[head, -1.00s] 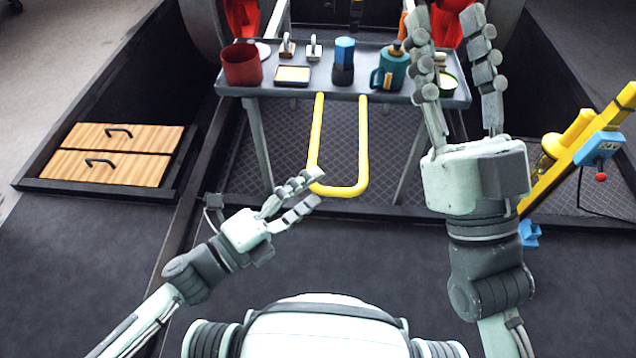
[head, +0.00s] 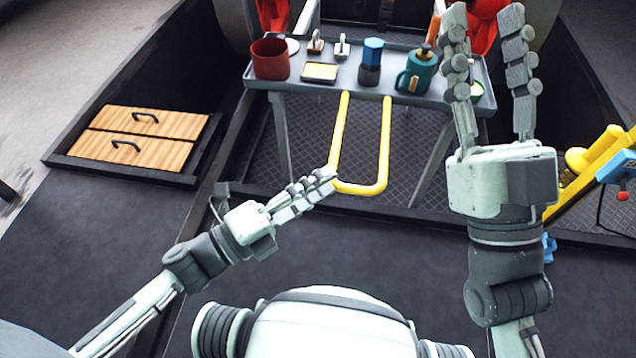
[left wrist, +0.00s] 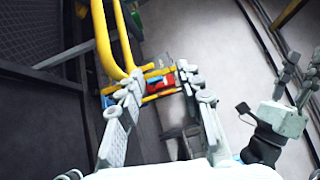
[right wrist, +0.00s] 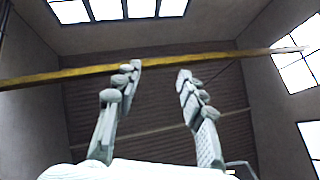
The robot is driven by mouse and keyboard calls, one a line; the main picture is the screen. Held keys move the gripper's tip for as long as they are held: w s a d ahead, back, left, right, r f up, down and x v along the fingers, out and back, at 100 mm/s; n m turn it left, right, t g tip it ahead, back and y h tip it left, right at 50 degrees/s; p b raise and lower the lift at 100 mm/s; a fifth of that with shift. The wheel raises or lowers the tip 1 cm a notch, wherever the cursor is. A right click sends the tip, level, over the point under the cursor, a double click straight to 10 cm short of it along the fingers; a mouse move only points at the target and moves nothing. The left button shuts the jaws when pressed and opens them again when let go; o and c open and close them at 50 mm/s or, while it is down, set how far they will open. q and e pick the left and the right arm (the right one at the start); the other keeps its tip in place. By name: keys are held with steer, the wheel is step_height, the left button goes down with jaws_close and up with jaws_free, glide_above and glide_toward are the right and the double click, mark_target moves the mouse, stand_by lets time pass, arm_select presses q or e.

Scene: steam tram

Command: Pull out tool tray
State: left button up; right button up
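The grey tool tray (head: 420,102) stands ahead, bearing mugs and small tools. Its yellow U-shaped handle (head: 362,189) hangs down toward me and also shows in the left wrist view (left wrist: 124,45). My left gripper (head: 328,182) has its fingertips at the lower left bend of the handle. In the left wrist view its fingers (left wrist: 160,82) are apart, with the handle's end by the left finger. I cannot tell whether they touch. My right gripper (head: 490,75) is raised, pointing up, open and empty; it covers part of the tray's right end. Its fingers also show in the right wrist view (right wrist: 158,80).
A wooden drawer unit (head: 135,137) lies left. A yellow lever stand (head: 590,165) is at right. Dark floor before me is clear.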

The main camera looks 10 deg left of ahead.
step_height(320, 180, up, 4)
steer(key=p, duration=0.3)
steer(key=shift+f, duration=0.1)
stand_by(0.3)
